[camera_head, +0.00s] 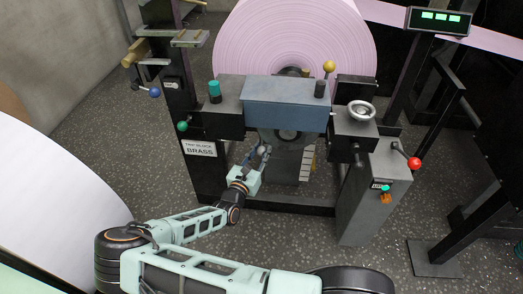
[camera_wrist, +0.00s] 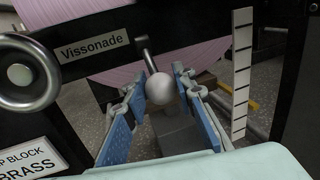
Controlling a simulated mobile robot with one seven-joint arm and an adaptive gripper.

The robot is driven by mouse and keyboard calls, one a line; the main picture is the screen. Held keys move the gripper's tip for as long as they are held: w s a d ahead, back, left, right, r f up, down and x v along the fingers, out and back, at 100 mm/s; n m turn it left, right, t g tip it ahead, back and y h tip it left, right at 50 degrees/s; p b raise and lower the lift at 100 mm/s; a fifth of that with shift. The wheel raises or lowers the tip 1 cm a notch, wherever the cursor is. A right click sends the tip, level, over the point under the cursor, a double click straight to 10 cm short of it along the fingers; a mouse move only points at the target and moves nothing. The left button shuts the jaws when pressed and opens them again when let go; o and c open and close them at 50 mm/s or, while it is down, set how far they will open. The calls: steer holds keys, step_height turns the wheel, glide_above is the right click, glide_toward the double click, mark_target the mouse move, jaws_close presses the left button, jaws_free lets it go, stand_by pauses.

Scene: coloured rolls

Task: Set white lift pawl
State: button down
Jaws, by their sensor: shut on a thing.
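The white lift pawl has a round white knob (camera_wrist: 161,89) on the end of a short dark lever (camera_wrist: 147,58), seen mid-frame in the wrist view. My gripper (camera_wrist: 164,94) has its blue-padded fingers on either side of the knob and is shut on it. In the head view my gripper (camera_head: 261,155) reaches in under the blue-grey housing of the roll stand. The knob is small there and largely masked by the fingers.
A pink roll (camera_head: 295,40) hangs behind the blue-grey housing (camera_head: 286,104). A silver handwheel (camera_head: 361,111) and red knob (camera_head: 414,163) are at right. A "BRASS" label (camera_head: 199,149) is on the left post. A marked white scale (camera_wrist: 242,70) stands right of my fingers.

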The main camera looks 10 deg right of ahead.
steer(key=r+p, duration=0.1)
steer(key=p, duration=0.1)
steer(key=shift+g+p, duration=0.3)
steer(key=shift+p, duration=0.05)
steer(key=p, duration=0.3)
steer(key=r+g+y+p, duration=0.1)
steer(key=p, duration=0.2)
steer(key=shift+s+n, duration=0.3)
steer(key=shift+g+p, duration=0.3)
steer(key=shift+p, duration=0.9)
steer(key=shift+f, duration=0.15)
steer(key=c, duration=1.6)
jaws_free()
steer(key=shift+a, duration=0.1)
